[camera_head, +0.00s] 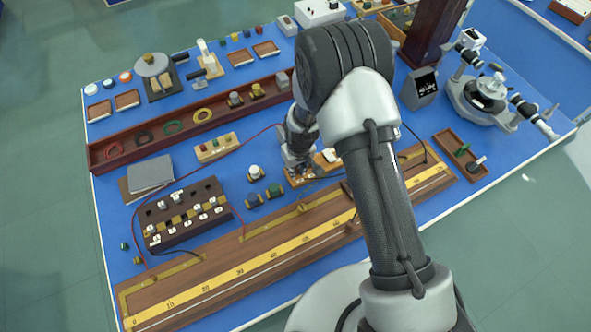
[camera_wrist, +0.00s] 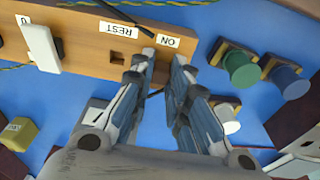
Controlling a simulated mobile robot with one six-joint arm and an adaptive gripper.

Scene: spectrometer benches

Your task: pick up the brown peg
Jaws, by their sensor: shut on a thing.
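My gripper (camera_wrist: 164,58) points at the edge of a wooden board (camera_wrist: 85,50) marked ON and REST, with its fingertips just below the ON label. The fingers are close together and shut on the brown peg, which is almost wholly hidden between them. A dark square hole (camera_wrist: 117,58) shows in the board below the REST label. In the head view my gripper (camera_head: 299,168) is low over the small board, partly covered by my own arm.
A white switch (camera_wrist: 41,47) stands on the board to the left. Green (camera_wrist: 240,70) and blue (camera_wrist: 289,81) knobs are close on the right. A yellow block (camera_wrist: 17,134) lies at lower left. A long scale board (camera_head: 240,272) lies in front.

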